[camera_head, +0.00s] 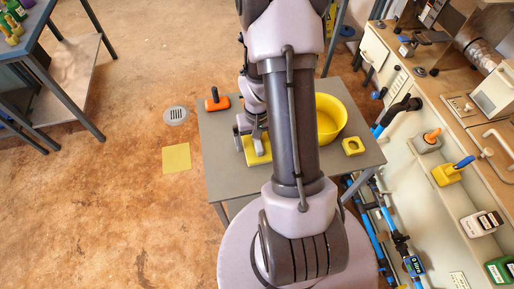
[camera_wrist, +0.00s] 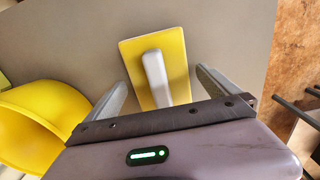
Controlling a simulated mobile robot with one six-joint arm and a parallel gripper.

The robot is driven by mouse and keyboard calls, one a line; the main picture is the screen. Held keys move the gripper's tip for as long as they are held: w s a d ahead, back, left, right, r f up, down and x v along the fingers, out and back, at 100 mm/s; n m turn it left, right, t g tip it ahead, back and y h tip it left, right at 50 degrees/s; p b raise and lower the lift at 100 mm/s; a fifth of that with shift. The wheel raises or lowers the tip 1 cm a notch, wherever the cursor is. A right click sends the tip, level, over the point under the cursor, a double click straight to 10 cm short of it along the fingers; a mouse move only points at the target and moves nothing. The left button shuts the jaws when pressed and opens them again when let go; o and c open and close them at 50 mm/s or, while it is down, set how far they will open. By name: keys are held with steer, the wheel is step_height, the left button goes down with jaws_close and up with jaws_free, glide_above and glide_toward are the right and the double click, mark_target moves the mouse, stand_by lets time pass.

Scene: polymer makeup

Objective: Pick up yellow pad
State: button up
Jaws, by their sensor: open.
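The yellow pad (camera_wrist: 173,47) is a flat yellow rectangle with a raised pale grey handle (camera_wrist: 154,75), lying on the grey table. It also shows in the head view (camera_head: 258,156), partly covered by my arm. My gripper (camera_wrist: 160,92) is open and empty, with one finger on each side of the pad in the wrist view. The handle lies between the fingers, and neither finger visibly touches it. In the head view my gripper (camera_head: 250,133) is over the pad. The exact height of the fingertips above the table is hard to tell.
The grey table (camera_head: 219,178) also bears an orange piece with a black handle (camera_head: 217,101), a yellow bowl (camera_head: 332,117) and a small yellow block (camera_head: 353,146). A yellow square (camera_head: 177,164) lies on the floor to the left. A cluttered counter (camera_head: 430,95) stands at the right.

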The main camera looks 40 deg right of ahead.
steer(key=shift+f, duration=0.2)
steer(key=c, duration=1.3)
steer(key=shift+r+p, duration=0.3)
step_height(320, 180, up, 4)
steer(key=shift+a+f+p, duration=0.1)
steer(key=shift+f+p, duration=0.15)
steer(key=shift+p, duration=0.75)
steer(key=s+a, duration=0.1)
steer(key=a, duration=0.4)
steer(key=s+a+p, duration=0.1)
steer(key=a, duration=0.4)
steer(key=s+a+r, duration=0.1)
steer(key=a, duration=0.4)
steer(key=shift+s+a, duration=0.15)
steer(key=shift+s, duration=0.2)
